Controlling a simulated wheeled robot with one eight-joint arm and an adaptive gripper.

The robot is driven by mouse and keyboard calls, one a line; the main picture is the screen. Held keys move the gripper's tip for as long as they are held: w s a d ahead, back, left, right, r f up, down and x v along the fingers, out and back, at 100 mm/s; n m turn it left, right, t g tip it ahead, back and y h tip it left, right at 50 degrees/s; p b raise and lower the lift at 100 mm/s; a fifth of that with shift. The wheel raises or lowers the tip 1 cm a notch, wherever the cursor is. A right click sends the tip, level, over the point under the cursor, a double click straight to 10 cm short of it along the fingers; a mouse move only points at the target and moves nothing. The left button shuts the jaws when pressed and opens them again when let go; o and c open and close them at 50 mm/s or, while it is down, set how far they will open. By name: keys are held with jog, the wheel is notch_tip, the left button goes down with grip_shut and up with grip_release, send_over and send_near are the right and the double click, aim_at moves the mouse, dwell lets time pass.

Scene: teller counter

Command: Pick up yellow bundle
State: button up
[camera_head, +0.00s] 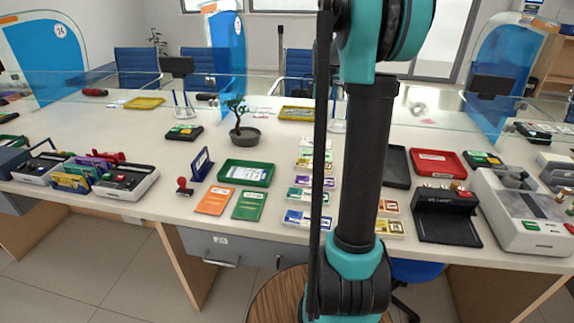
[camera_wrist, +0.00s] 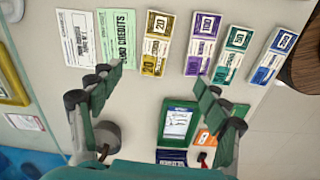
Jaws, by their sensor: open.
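The yellow bundle (camera_wrist: 158,42), marked 20, lies flat on the counter in the wrist view. It sits between a pale green bundle (camera_wrist: 116,38) and a purple bundle (camera_wrist: 204,44). In the head view, the yellow bundle (camera_head: 305,165) lies in the row left of my arm, which hides part of the row. My gripper (camera_wrist: 158,82) is open and empty in the wrist view. Its fingers stand spread to either side, with the yellow bundle beyond the gap between the fingertips. In the head view I cannot make out my gripper.
White, teal (camera_wrist: 235,54) and blue (camera_wrist: 273,55) bundles share the row. A green tray (camera_head: 246,173) and a small potted tree (camera_head: 240,130) stand to its left. A red tray (camera_head: 438,163) and a black device (camera_head: 445,213) are to the right. Glass screens run behind.

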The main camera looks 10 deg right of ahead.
send_over(314, 164)
jog(key=f, duration=1.2)
jog(key=shift+s+d, duration=0.15)
jog(key=shift+s, duration=0.1)
jog(key=shift+w+f, duration=0.15)
jog(key=shift+f, duration=1.2)
jog(key=shift+w+f, duration=0.15)
jog(key=shift+f, duration=1.15)
jog(key=c, duration=1.3)
jog(key=shift+r, duration=0.1)
